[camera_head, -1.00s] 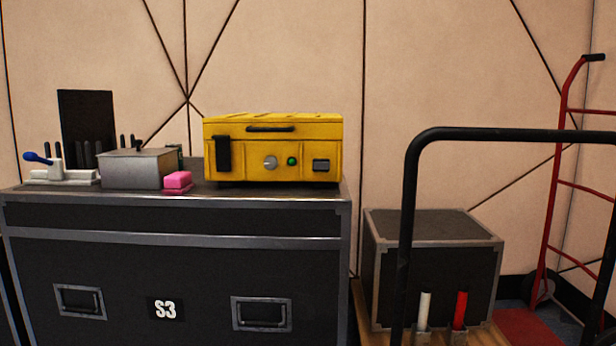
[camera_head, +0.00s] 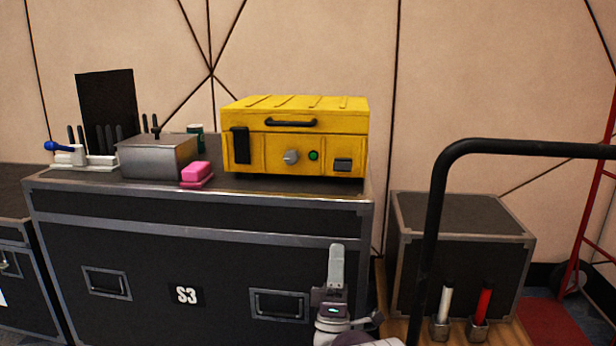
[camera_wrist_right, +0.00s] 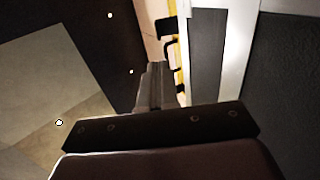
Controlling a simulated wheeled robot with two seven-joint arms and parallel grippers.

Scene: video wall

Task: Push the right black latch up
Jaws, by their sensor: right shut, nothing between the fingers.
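The yellow case (camera_head: 295,135) sits on top of the black S3 flight case (camera_head: 200,275). On its front, the right black latch (camera_head: 342,165) is a short dark block low at the right corner. The left black latch (camera_head: 239,146) is taller and reaches higher. My right gripper (camera_head: 337,252) is shut and empty, pointing up in front of the flight case, below the right latch and apart from it. In the right wrist view its fingers (camera_wrist_right: 153,85) are together, with a thin yellow strip of the case (camera_wrist_right: 180,45) and black parts beyond. My left gripper is not in view.
A black handle, a grey knob (camera_head: 291,157) and a green button (camera_head: 313,155) are on the case front. A pink block (camera_head: 196,171) and a grey metal box (camera_head: 157,157) stand left of it. A black cart rail (camera_head: 432,230) rises at the right.

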